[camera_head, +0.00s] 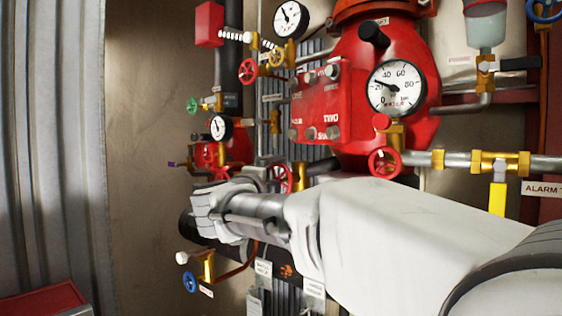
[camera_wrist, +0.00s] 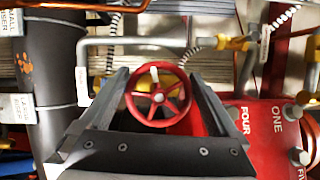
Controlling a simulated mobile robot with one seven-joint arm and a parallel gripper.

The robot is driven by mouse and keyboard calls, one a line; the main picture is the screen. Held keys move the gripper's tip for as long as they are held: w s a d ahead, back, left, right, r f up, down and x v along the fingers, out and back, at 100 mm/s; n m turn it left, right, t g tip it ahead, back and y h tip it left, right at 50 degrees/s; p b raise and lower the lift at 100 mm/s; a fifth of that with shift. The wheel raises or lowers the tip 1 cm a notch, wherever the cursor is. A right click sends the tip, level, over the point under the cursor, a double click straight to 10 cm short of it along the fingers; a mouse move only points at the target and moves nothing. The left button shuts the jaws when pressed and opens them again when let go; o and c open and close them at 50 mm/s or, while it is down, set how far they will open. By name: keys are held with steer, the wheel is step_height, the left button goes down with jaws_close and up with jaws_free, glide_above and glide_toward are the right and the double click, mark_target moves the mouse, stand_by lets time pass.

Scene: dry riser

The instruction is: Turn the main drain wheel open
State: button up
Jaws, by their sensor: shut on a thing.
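A red spoked handwheel (camera_wrist: 158,97) sits in the middle of the wrist view, with a pale mark at the top of its rim. My gripper (camera_wrist: 158,77) has one grey finger on each side of this wheel and is shut on its rim. I cannot read a label naming it the main drain wheel. In the head view my arm reaches in from the lower right, and its end hides the gripped area. A red wheel (camera_head: 284,178) shows partly just behind my arm there; I cannot tell if it is the same one.
A big red valve body (camera_head: 345,100) with a pressure gauge (camera_head: 397,88) stands behind my arm. Other small wheels, including a red one (camera_head: 384,163), and brass pipework crowd the right. A dark riser pipe (camera_wrist: 62,85) runs at left in the wrist view. Corrugated panelling (camera_head: 50,150) stands left.

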steer(key=shift+n+p, duration=0.4)
steer(key=shift+p, duration=0.15)
steer(key=o, duration=0.9)
steer(key=shift+o, duration=0.2)
steer(key=shift+s, duration=0.1)
steer(key=b+v, duration=0.2)
steer(key=v, duration=1)
steer(key=shift+r, duration=0.15)
